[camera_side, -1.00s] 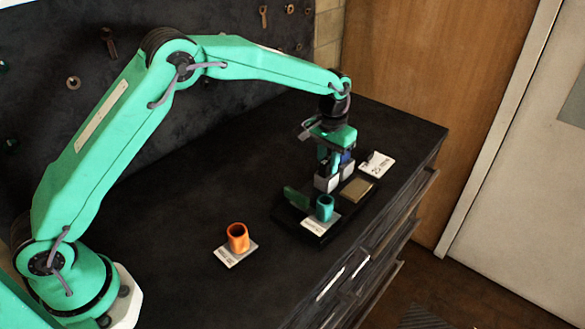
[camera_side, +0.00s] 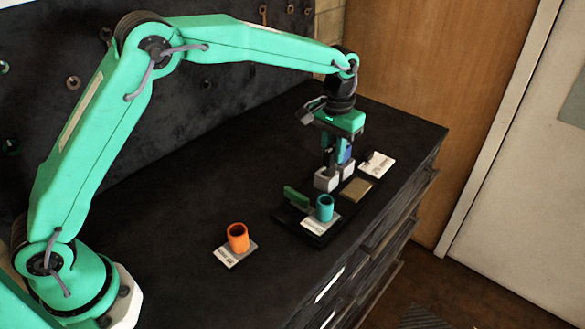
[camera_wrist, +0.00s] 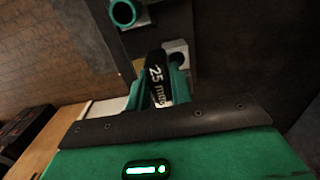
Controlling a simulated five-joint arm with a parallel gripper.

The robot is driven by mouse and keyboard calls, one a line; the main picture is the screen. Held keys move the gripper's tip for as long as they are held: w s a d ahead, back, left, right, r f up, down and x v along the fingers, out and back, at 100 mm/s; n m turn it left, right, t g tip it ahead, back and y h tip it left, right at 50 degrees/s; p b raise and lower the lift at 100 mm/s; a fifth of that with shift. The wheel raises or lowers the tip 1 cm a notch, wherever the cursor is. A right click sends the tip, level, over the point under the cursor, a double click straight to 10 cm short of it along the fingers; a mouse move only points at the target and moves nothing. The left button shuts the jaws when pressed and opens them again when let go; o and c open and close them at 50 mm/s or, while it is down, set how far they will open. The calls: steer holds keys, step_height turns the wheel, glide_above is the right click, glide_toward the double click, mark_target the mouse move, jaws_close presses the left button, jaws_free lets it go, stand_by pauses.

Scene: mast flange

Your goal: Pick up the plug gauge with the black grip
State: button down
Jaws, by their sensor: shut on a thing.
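The plug gauge with the black grip (camera_wrist: 156,75) is between my gripper's fingers in the wrist view, with "25 mm" in white on the grip. My gripper (camera_side: 335,147) is shut on it. In the side view the fingers are above two pale blocks (camera_side: 326,180), at the back of the dark tray. The gauge's lower end is too small and dark to tell if it is clear of the block. A blue-gripped piece (camera_side: 346,155) stands close to the right of the fingers, over the other block.
A teal ring (camera_side: 325,207) stands on a white label plate at the tray's front, with a green upright piece (camera_side: 297,197) beside it. An orange ring (camera_side: 238,237) stands apart at the front left.

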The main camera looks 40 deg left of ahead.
steer(key=s+d+r, duration=0.4)
steer(key=s+d, duration=0.1)
steer(key=shift+s+d+r, duration=0.35)
steer(key=shift+d+r, duration=0.05)
steer(key=shift+w, duration=0.1)
stand_by(0.3)
steer(key=w+a+f, duration=0.1)
steer(key=w+f, duration=0.2)
steer(key=w, duration=0.8)
steer(key=shift+w+a+f, duration=0.2)
steer(key=shift+f, duration=0.05)
steer(key=shift+f, duration=0.15)
steer(key=shift+f, duration=2.85)
steer(key=shift+f, duration=0.55)
steer(key=shift+r, duration=0.2)
